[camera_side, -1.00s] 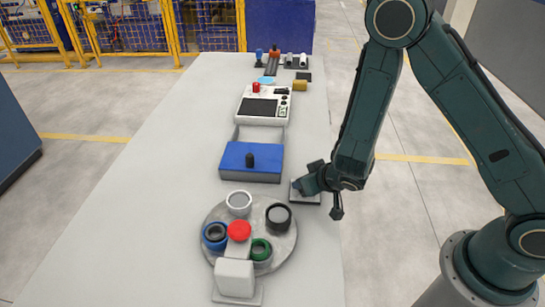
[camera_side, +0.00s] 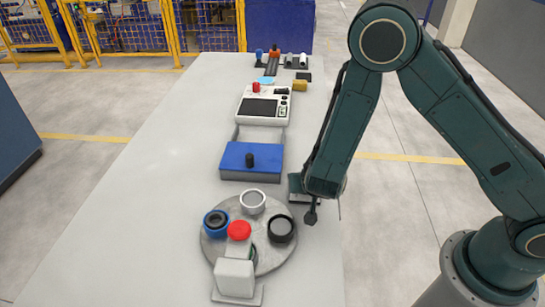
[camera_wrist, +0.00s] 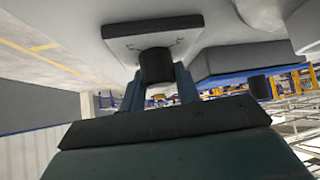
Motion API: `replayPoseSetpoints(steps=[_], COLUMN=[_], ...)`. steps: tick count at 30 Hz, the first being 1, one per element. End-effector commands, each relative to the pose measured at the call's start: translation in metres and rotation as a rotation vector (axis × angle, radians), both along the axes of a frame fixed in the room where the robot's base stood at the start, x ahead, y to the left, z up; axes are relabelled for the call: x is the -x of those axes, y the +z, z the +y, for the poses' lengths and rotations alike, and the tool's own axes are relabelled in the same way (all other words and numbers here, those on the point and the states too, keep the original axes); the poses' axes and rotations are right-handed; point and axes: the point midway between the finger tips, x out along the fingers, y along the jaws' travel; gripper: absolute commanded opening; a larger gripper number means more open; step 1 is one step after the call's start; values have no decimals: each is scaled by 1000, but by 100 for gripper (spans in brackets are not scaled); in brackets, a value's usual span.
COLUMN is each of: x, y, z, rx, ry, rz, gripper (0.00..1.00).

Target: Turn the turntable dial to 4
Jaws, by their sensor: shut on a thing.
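The dial's grey plate (camera_wrist: 150,36) is at the top of the wrist view, with a dark round knob (camera_wrist: 157,66) on it. My gripper (camera_wrist: 160,78) has its two fingers on either side of the knob, shut on it. In the side view the dial plate (camera_side: 294,182) is mostly behind my arm, and my fingertips are hidden there. The round grey turntable (camera_side: 226,256) carries a blue ring (camera_side: 208,232), a white ring (camera_side: 252,194), a black ring (camera_side: 282,241) and a mostly hidden green ring. No dial numbers are readable.
The table's left side is clear.

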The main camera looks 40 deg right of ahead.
Motion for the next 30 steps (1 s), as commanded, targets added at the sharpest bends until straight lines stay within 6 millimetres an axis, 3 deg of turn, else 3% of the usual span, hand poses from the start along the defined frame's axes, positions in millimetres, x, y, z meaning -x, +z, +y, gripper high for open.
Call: replayPoseSetpoints(steps=[16,17,19,30], x=[1,1,1,1], y=[-1,-2,-1,0], z=[0,1,0,1], rx=[-3,-3,-3,-1], ry=[-31,-31,-31,-30], rz=[4,4,4,2], gripper=[9,38,52,54])
